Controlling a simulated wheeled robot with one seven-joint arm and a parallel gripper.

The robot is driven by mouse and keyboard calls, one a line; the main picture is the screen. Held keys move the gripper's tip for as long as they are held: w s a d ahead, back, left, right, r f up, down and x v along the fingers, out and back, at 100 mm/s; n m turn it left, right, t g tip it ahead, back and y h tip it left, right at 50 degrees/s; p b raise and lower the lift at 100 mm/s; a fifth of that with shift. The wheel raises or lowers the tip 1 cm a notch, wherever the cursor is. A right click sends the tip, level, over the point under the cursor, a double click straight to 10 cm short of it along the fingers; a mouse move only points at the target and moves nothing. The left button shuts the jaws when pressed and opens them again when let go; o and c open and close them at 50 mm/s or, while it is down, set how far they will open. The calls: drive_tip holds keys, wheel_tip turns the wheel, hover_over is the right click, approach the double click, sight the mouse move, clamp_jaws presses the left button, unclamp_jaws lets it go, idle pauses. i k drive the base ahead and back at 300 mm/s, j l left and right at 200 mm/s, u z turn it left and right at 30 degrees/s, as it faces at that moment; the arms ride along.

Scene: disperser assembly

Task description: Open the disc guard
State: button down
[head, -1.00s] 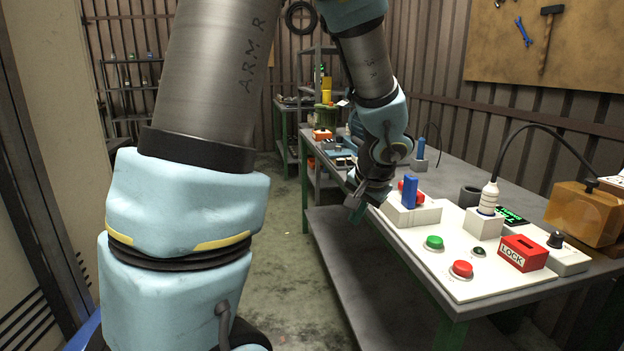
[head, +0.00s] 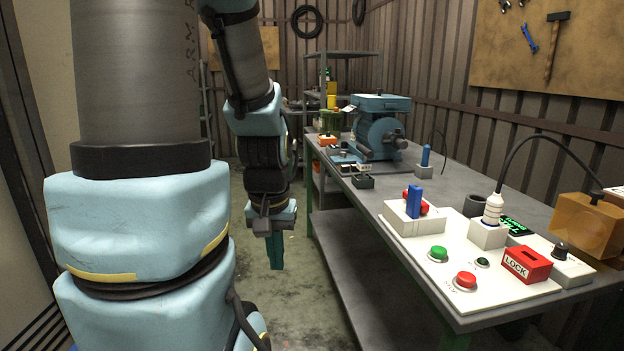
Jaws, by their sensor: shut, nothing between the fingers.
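My gripper (head: 276,252) hangs pointing down over the open floor, left of the workbench and apart from everything. Its teal fingers are together and empty. A blue machine (head: 378,135) with a flat top and a round motor-like body stands toward the far end of the bench. An amber, see-through box-like cover (head: 584,222) stands at the bench's right side and is cut by the picture edge. I cannot tell for certain which part is the disc guard, or whether it is open or closed.
The workbench (head: 365,195) runs along the right wall. Its white panel (head: 425,262) holds a green button (head: 438,254), a red button (head: 465,281), a red LOCK box (head: 526,264) and a blue upright handle (head: 414,201). Floor left of the bench is free.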

sight(567, 205)
drive_tip(key=z, duration=1.15)
